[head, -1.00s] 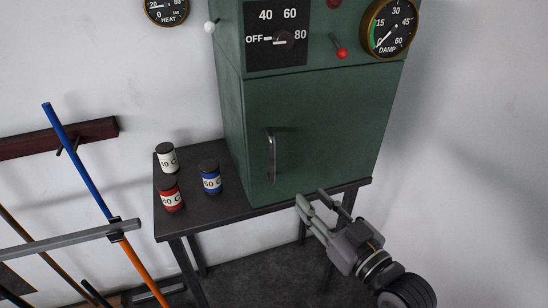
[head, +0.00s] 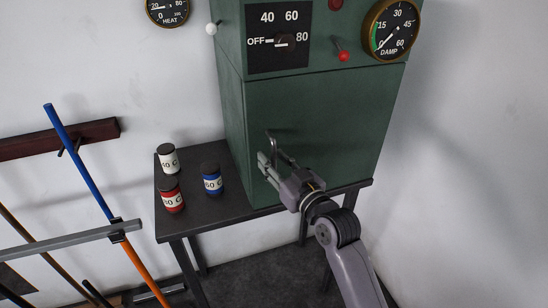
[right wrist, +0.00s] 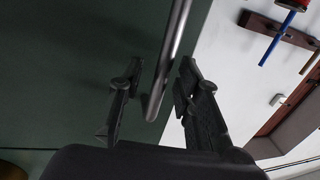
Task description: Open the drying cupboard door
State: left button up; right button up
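The green drying cupboard (head: 330,110) stands on a dark table, and its door is shut. The door's metal handle (head: 271,146) is a vertical bar near the door's left edge, its lower part hidden behind my right gripper in the head view. My right gripper (head: 268,163) is at the handle. In the right wrist view the gripper (right wrist: 160,88) is open, with the handle bar (right wrist: 170,60) running between its two fingers; a gap shows beside the bar, at least on the left. My left gripper is not in view.
White, red and blue labelled jars (head: 212,178) stand on the table (head: 235,205) left of the cupboard. A dial panel (head: 278,38), a red-knobbed lever (head: 343,55) and a DAMP gauge (head: 391,30) are above the door. Long-handled tools lean at the left.

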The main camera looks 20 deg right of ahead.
jog(key=shift+w, duration=0.2)
grip_shut()
dwell(0.3)
dwell(0.5)
